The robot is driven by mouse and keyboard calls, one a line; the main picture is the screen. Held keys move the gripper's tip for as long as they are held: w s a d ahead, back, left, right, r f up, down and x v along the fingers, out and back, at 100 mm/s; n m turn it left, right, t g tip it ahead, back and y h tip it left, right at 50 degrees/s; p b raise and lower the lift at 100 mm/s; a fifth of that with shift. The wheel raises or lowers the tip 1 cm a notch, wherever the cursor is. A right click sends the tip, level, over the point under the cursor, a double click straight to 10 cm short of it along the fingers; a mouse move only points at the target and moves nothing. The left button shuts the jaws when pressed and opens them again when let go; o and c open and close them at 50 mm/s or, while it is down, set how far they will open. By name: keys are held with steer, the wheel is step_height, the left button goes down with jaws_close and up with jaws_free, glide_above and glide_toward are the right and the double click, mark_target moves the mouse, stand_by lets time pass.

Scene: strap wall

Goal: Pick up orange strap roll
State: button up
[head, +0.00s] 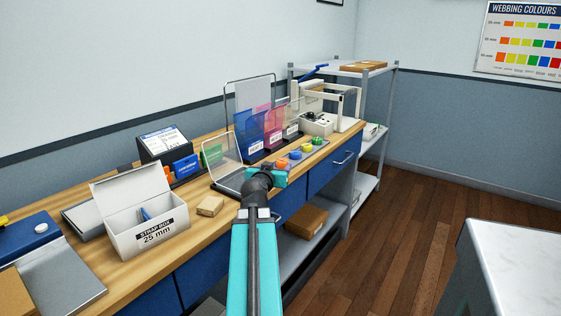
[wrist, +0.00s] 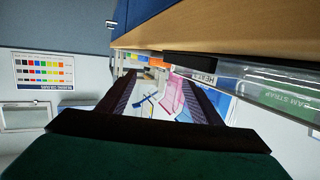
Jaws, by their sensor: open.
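The orange strap roll (head: 281,164) lies near the front edge of the wooden bench, at the near end of a row of coloured rolls in the head view. My arm's end is just in front of it, low in that view, and the jaws there are mostly hidden. In the wrist view my gripper (wrist: 161,78) is open, with its two dark fingers apart and nothing between them.
Blue (head: 295,154), green (head: 307,147) and yellow (head: 317,140) rolls sit behind the orange one. A white strap box (head: 147,222) and a small wooden block (head: 210,206) are nearer.

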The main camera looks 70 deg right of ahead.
mark_target(281, 162)
steer(key=shift+p+x, duration=1)
steer(key=shift+p, duration=0.6)
steer(key=shift+d, duration=0.2)
steer(key=shift+p, duration=0.3)
steer(key=shift+d+f, duration=0.1)
steer(key=shift+p+x, duration=0.55)
steer(key=shift+x, duration=1.95)
steer(key=shift+f, duration=0.15)
steer(key=c, duration=1.1)
steer(key=shift+c, duration=0.2)
